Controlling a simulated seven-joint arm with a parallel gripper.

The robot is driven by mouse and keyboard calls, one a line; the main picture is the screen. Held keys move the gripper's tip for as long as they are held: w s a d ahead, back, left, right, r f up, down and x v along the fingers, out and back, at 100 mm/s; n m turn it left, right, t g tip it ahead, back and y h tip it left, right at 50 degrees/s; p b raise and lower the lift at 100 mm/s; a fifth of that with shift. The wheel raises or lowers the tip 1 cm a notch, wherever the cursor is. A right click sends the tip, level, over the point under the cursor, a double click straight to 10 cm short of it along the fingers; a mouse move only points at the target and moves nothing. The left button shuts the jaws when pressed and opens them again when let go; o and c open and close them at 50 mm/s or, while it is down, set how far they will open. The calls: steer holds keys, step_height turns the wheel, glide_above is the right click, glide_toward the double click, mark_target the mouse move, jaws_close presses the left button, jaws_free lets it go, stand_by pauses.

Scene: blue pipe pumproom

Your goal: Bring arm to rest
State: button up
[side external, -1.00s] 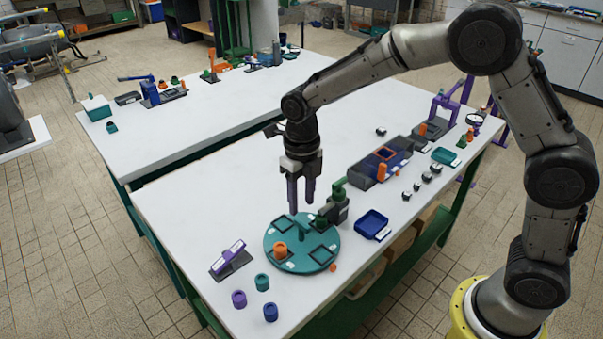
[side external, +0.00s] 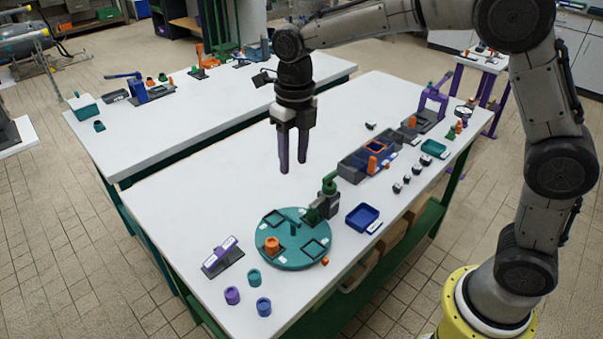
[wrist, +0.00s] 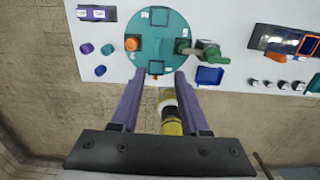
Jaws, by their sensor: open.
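My gripper (side external: 293,168) hangs fingers down, open and empty, in the air above the white table (side external: 200,205). Its two purple fingers also show apart in the wrist view (wrist: 152,78), with nothing between them held. Below and in front of it in the side view is a round teal turntable (side external: 291,262) with dark square pockets. An orange ring-shaped part (side external: 272,245) sits in one pocket. The turntable also shows at the top of the wrist view (wrist: 160,20).
A green and dark grey fixture (side external: 327,198) stands at the turntable's edge, beside a blue tray (side external: 363,217). Loose teal, purple and blue cylinders (side external: 254,277) and a purple labelled stand (side external: 221,255) are at the near left. A dark block fixture (side external: 365,163) stands right. The table's middle left is clear.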

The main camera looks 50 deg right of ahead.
steer(key=s+d+r+m+t, duration=0.2)
steer(key=s+d+r+m, duration=0.25)
steer(key=s+r, duration=0.2)
steer(key=s+d+r+m+t, duration=0.25)
steer(key=s+r+m, duration=0.25)
steer(key=s, duration=0.3)
steer(key=s+d+f+m, duration=0.1)
steer(key=s+f+m, duration=0.2)
steer(key=m, duration=1)
steer(key=s+d+f+m, duration=0.1)
steer(key=s+f+m, duration=0.3)
steer(key=s+m, duration=0.4)
steer(key=m, duration=0.5)
steer(key=shift+d+t, duration=0.15)
steer(key=shift+t, duration=0.2)
